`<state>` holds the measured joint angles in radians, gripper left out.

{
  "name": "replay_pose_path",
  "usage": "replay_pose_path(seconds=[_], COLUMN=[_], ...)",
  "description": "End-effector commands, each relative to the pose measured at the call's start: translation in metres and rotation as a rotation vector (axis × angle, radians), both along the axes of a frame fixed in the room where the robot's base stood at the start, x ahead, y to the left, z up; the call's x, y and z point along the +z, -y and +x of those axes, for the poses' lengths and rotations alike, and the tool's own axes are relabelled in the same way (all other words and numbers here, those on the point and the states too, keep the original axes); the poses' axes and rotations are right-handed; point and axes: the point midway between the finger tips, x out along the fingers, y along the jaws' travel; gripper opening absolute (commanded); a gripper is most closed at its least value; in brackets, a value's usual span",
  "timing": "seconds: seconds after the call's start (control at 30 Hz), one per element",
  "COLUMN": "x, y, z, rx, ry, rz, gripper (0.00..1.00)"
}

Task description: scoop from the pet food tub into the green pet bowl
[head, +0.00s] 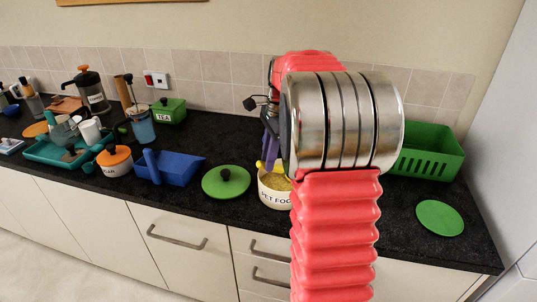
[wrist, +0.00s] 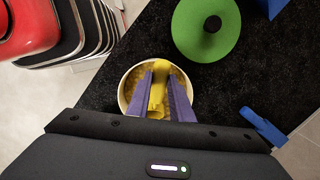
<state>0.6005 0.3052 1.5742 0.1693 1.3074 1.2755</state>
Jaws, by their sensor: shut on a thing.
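The pet food tub (head: 275,198) is a cream pot with lettering, standing open on the dark worktop just left of my arm. Yellow-brown food shows inside it. In the wrist view the tub (wrist: 124,91) is seen from above. My gripper (wrist: 161,78) has purple fingers shut on a yellow scoop (wrist: 157,95). The scoop points down into the tub; its lower end cannot be told apart from the food. In the head view my arm hides most of the gripper. I cannot make out a green pet bowl; my arm covers part of the worktop.
A green lid with a black knob (head: 226,182) lies left of the tub. A blue dustpan (head: 170,168) lies further left. A flat green disc (head: 439,218) and a green basket (head: 428,151) are at the right. Several kitchen things crowd the far left.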

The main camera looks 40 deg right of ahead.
Motion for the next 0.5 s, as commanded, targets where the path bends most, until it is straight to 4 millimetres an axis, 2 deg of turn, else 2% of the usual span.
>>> replay_pose_path(seconds=[0.5], x=[-0.026], y=[0.0], z=[0.0], rx=[-0.001], ry=[-0.001], rz=[0.0], gripper=[0.0])
